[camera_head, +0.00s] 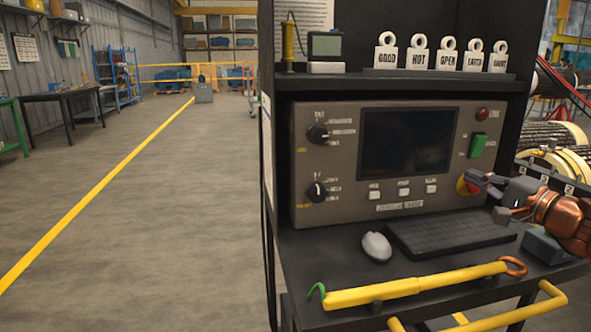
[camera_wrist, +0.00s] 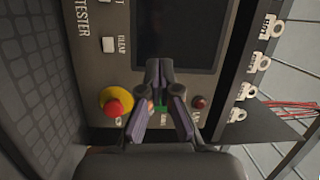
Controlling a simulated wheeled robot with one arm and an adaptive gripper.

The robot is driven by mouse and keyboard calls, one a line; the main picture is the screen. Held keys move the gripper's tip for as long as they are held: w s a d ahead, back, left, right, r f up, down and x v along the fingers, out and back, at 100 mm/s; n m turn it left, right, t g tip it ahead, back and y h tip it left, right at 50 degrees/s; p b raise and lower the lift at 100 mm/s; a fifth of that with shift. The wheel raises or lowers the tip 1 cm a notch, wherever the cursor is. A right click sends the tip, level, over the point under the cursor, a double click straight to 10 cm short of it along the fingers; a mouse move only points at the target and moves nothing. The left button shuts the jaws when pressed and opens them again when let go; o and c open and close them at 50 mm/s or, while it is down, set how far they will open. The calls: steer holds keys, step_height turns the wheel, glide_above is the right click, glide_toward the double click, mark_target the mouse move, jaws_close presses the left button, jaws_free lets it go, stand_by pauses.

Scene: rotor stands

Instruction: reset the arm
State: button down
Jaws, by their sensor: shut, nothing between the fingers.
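My gripper (camera_head: 478,182) is at the right side of the grey tester panel (camera_head: 335,205). Its fingers are closed with nothing between them. In the head view the fingertips overlap the red button with a yellow base (camera_head: 461,187), so I cannot tell their distance from the panel. In the wrist view my gripper (camera_wrist: 161,68) points toward the panel near the dark screen's edge, and the red button (camera_wrist: 118,103) shows clear, left of the fingers. A green switch (camera_head: 478,146) sits above my gripper; the fingers partly hide it in the wrist view.
Below my gripper are a black keyboard (camera_head: 450,234), a grey mouse (camera_head: 376,247) and a yellow hooked rod (camera_head: 415,286) at the shelf front. Tags (camera_head: 442,54) stand on the upper shelf. Open floor (camera_head: 150,240) lies left of the rack.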

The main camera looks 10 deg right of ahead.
steer(key=s+a+r+n+g+y+p, duration=0.1)
steer(key=a+r+n+g+y+p, duration=0.15)
steer(key=a, duration=0.85)
steer(key=s+a+r+n+g+y+p, duration=0.15)
steer(key=a+n+g+p, duration=0.25)
steer(key=a, duration=0.7)
steer(key=s+a+f+n+g+h+p, duration=0.1)
steer(key=s+a+f+n+g+p, duration=0.1)
steer(key=s+a+n+g+p, duration=0.5)
steer(key=s+a+f+m+g+h+p, duration=0.1)
steer(key=s+a+h+p, duration=0.15)
steer(key=s, duration=0.25)
steer(key=s+a+f+g+h+p, duration=0.1)
steer(key=s+a+f+p, duration=0.15)
steer(key=s, duration=0.35)
steer(key=s+d+r+g+h+p, duration=0.1)
steer(key=s+d+g+h+p, duration=0.2)
steer(key=s, duration=1.1)
steer(key=d+h+p, duration=0.2)
steer(key=d+p, duration=0.2)
steer(key=d, duration=0.1)
steer(key=shift+g, duration=0.35)
steer(key=shift+h, duration=0.25)
